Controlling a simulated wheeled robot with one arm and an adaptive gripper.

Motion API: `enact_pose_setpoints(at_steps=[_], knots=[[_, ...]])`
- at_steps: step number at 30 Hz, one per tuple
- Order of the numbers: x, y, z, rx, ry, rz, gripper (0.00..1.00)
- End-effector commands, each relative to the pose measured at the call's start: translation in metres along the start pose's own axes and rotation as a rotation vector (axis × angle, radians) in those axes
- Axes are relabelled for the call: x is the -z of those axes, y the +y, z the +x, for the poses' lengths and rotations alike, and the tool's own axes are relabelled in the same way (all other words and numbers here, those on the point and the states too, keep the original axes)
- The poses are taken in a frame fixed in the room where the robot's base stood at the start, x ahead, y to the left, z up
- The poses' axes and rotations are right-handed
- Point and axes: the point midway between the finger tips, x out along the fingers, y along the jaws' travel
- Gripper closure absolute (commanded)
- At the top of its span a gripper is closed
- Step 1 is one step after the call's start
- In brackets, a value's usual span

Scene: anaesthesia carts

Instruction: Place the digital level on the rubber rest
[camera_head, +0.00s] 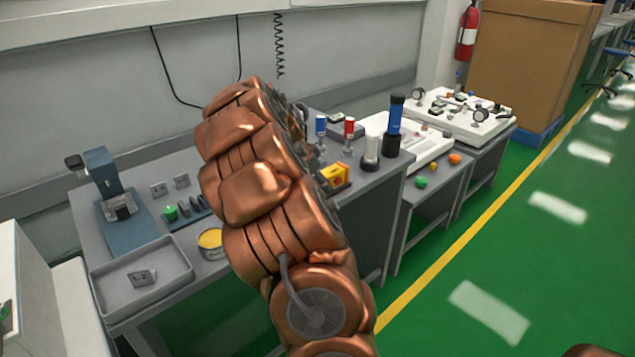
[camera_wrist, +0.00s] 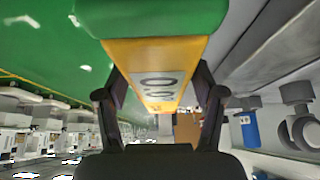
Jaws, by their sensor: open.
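The digital level (camera_wrist: 160,55) shows in the wrist view as a yellow-orange body with a grey display. It lies between the two dark fingers of my gripper (camera_wrist: 160,78), which is open. I cannot tell whether either finger touches it. A green block (camera_wrist: 150,15) adjoins its upper edge in the wrist view; I cannot tell whether it is part of the level or a separate thing. In the head view a yellow block (camera_head: 335,174) on the bench, beside my copper arm, may be the same level. The arm hides my gripper there. I cannot make out the rubber rest with certainty.
The grey bench (camera_head: 375,195) holds a grey tray (camera_head: 108,278), a yellow-topped tin (camera_head: 210,240) and a blue stand (camera_head: 120,220). Green floor lies open at the right.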

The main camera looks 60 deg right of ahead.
Motion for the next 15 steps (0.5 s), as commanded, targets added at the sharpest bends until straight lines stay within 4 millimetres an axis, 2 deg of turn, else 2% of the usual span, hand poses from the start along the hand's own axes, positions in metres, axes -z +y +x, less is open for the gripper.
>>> enact_pose_setpoints(at_steps=[5, 15], knots=[[0.002, -0.001, -0.017, 0.002, 0.002, 0.000, 0.32], [0.002, -0.001, -0.081, 0.005, 0.003, 0.000, 0.32]])
